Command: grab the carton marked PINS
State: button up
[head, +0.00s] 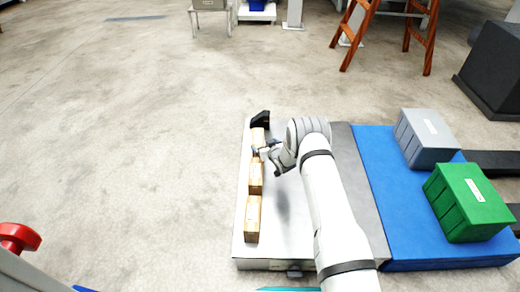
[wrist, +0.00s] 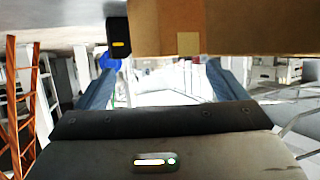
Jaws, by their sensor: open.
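Three brown cartons stand in a row along the left edge of a light grey worktop (head: 285,225): a far carton (head: 258,136), a middle carton (head: 255,178) and a near carton (head: 252,220). Their markings are too small to read in the head view, so I cannot tell which says PINS. My gripper (head: 263,153) is beside the far and middle cartons. In the wrist view my gripper (wrist: 160,82) is open, its blue fingers apart with nothing visible between them. One large brown carton (wrist: 215,28) with a tan tape patch fills the top of that view, close to the fingers.
A black object (head: 260,118) stands behind the far carton; a black block with a yellow mark (wrist: 118,38) shows in the wrist view. A grey crate (head: 427,138) and green crate (head: 467,202) sit on the blue surface (head: 365,170) at right.

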aim_at(259, 141)
jog(key=b+x, duration=0.2)
jog(key=x, duration=0.2)
jog(key=shift+w+a+f+b, duration=0.1)
jog(key=shift+w+a+b, duration=0.05)
jog(key=shift+a+b, duration=0.2)
jog(key=shift+w+a, duration=0.2)
jog(key=shift+w, duration=0.4)
jog(key=shift+s+f, duration=0.15)
jog(key=c, duration=2)
